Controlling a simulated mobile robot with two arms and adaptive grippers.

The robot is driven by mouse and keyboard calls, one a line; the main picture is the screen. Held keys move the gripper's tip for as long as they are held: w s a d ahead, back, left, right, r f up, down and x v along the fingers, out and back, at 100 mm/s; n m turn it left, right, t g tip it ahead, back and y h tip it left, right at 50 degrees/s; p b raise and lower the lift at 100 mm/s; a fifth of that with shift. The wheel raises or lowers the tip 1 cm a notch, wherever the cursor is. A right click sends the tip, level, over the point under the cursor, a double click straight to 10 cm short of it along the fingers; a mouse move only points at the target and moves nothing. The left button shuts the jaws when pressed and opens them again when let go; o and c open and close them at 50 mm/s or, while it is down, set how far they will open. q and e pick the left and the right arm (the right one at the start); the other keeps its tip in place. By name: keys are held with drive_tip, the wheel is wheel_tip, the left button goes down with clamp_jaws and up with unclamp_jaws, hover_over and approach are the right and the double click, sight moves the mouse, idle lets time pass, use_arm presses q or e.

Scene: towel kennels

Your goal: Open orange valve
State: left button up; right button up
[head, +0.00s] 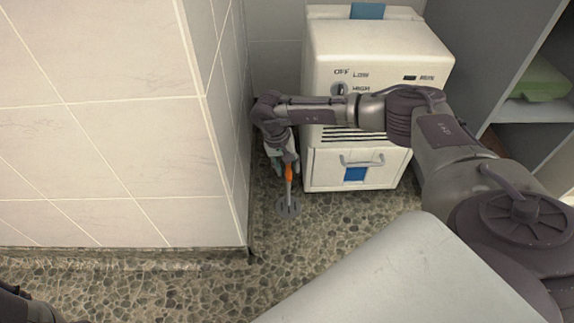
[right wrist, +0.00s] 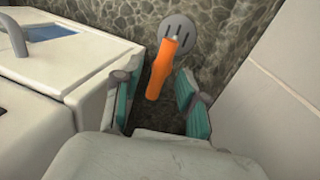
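The orange valve (head: 289,172) shows in the head view as a short orange handle on a grey stem above a round floor drain. It also shows in the right wrist view (right wrist: 162,68), where its near end appears between the fingertips. My right gripper (head: 281,162) points down at the valve in the gap between the tiled wall and the white machine. In the right wrist view my right gripper (right wrist: 154,84) is open, with a teal-padded finger apart from the handle on each side. How deep the handle sits between them is unclear. My left gripper is not in view.
A white machine (head: 380,55) with a drawer stands right of the valve. A tiled wall corner (head: 120,120) stands close on the left. The slotted drain (head: 289,208) is in the pebbled floor. A grey shelf (head: 535,110) holds a green item at the right.

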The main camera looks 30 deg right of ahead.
wheel_tip(320, 180, up, 12)
drive_tip(key=w+a, duration=0.1)
drive_tip(key=a, duration=0.1)
idle(0.4)
drive_tip(key=shift+w+f, duration=0.1)
